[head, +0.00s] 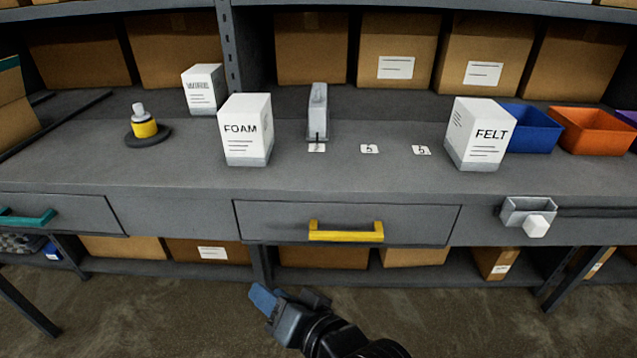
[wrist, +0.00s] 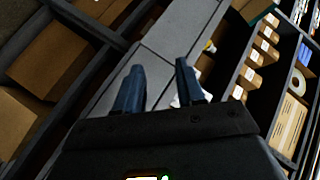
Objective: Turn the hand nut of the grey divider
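A narrow grey upright piece (head: 318,110), which looks like the grey divider, stands on the bench behind a small numbered label. A small dark part shows at its front foot; I cannot make out a hand nut there. My gripper (head: 265,300) is low in front of the bench, below the yellow drawer handle and well apart from the grey piece. In the wrist view my gripper (wrist: 160,68) has its two blue fingers spread with nothing between them. The grey piece cannot be made out in the wrist view.
A FOAM box (head: 244,140) stands left of the grey piece, a FELT box (head: 478,145) to the right. A yellow drawer handle (head: 346,231) and a white knob (head: 536,226) stick out in front. The bench top between the boxes is mostly clear.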

